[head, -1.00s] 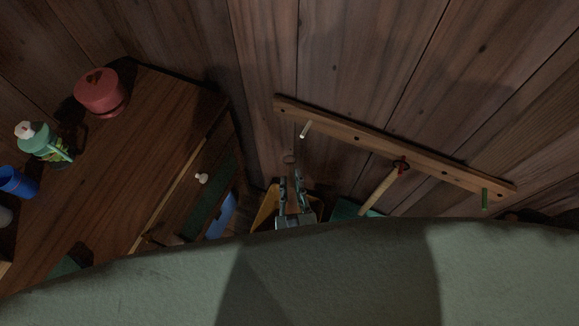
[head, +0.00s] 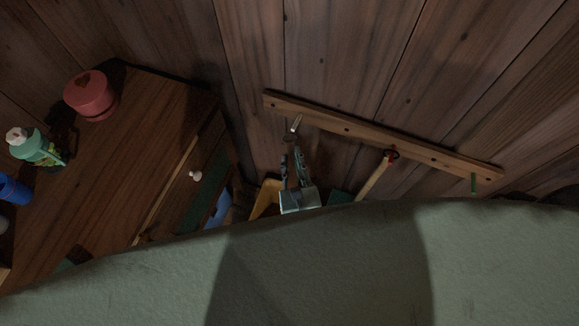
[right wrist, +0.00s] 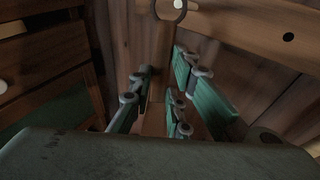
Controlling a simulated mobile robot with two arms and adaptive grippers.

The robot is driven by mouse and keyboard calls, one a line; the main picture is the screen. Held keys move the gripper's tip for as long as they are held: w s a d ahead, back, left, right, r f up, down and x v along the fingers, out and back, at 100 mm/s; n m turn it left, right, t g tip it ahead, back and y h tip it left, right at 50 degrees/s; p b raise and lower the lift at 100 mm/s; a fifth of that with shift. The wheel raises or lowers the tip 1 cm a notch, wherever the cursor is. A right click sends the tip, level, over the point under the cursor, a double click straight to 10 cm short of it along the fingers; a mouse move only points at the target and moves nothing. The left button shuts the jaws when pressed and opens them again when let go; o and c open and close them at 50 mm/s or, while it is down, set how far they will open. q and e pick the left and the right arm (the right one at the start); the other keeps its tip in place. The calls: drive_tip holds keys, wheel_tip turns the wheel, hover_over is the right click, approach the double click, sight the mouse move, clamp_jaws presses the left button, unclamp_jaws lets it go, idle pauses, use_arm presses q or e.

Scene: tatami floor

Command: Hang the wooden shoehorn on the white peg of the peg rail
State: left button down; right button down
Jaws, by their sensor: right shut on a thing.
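The wooden peg rail (head: 345,130) is fixed slantwise on the plank wall. Its white peg (head: 297,122) sticks out near the left end. My right gripper (head: 292,160) is below that peg, shut on the wooden shoehorn (right wrist: 161,65). The shoehorn stands up between the fingers, its ringed top near the peg. In the right wrist view the white peg's tip (right wrist: 180,4) shows inside the ring. I cannot tell whether the peg passes through it. My left gripper is not in view.
A pale stick with a red top (head: 376,178) hangs from the rail's middle, and a green peg (head: 473,183) is at right. A wooden cabinet (head: 150,130) at left carries a red jar (head: 90,95) and bottles.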

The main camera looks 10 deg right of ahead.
drive_tip(key=w+d+f, duration=0.1)
drive_tip(key=w+d, duration=0.2)
drive_tip(key=w, duration=0.2)
drive_tip(key=shift+d+f, duration=0.15)
drive_tip(key=shift+d, duration=0.05)
idle(0.5)
idle(0.6)
